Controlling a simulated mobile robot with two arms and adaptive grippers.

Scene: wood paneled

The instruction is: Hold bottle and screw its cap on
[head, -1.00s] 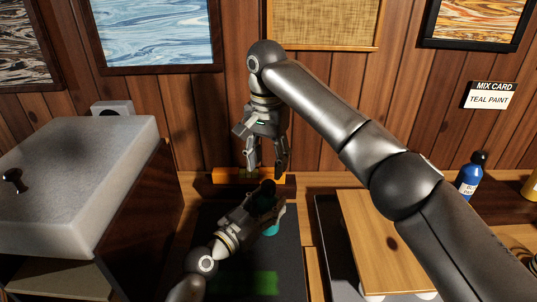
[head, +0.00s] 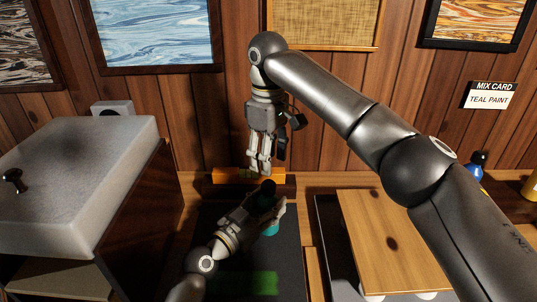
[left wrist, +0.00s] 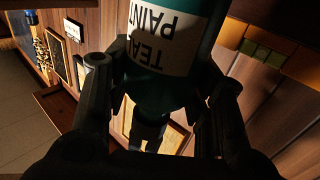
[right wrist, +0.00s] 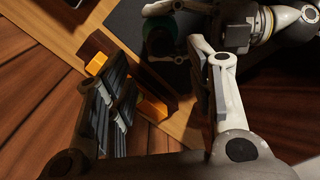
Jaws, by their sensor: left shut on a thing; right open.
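The teal bottle (head: 271,229) is upright in the head view, partly hidden by my left gripper (head: 264,212), which is shut around it. In the left wrist view the bottle (left wrist: 165,85) sits between the fingers, and its white label reads TEAL PAINT upside down. A dark cap (head: 267,187) shows at the bottle's top; I cannot tell whether it is seated. My right gripper (head: 265,165) points down just above and behind the cap, open and empty. In the right wrist view its fingers are spread, with the shadowed bottle (right wrist: 160,42) beyond them.
An orange block-like holder (head: 228,176) stands behind the bottle near the wall. A dark mat (head: 215,240) lies beneath. A wooden board (head: 375,235) is at right, partly behind my right arm. A large pale-topped cabinet (head: 80,170) stands at left. A blue bottle (head: 476,170) is far right.

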